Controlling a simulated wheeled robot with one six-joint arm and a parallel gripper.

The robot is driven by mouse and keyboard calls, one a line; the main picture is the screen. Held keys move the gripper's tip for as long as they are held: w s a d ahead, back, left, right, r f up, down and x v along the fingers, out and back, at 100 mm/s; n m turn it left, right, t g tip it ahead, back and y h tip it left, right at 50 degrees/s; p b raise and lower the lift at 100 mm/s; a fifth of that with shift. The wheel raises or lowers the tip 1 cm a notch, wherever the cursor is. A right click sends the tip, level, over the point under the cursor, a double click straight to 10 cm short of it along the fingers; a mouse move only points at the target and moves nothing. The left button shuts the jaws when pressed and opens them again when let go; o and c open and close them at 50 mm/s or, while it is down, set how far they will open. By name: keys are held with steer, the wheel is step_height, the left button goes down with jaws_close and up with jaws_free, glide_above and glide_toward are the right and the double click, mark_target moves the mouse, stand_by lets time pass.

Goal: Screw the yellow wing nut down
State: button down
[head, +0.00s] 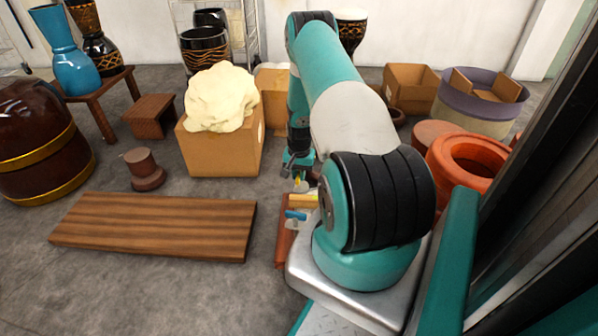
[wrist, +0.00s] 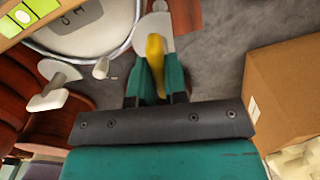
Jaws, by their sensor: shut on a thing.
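In the wrist view, the yellow wing nut (wrist: 155,52) stands between the two teal fingers of my gripper (wrist: 155,80). The fingers are shut on it. A pale grey rounded piece (wrist: 153,25) lies just beyond the nut; how the two are joined is hidden. In the head view, my gripper (head: 298,165) points down beside the cardboard box, and a small yellow spot of the nut (head: 297,181) shows under it. The nut's underside and any thread are hidden.
A cardboard box (wrist: 290,80) stands close on the right in the wrist view. A pale round drumhead (wrist: 85,35) and a white wing-shaped part (wrist: 50,88) are at the left. In the head view, a wooden plank (head: 155,225) lies on the floor at the left.

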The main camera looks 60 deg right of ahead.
stand_by(0.3)
steer(key=c, duration=1.1)
jaws_free()
steer(key=shift+c, duration=0.2)
step_height(320, 180, up, 17)
steer(key=p, duration=0.7)
steer(key=shift+r, duration=0.2)
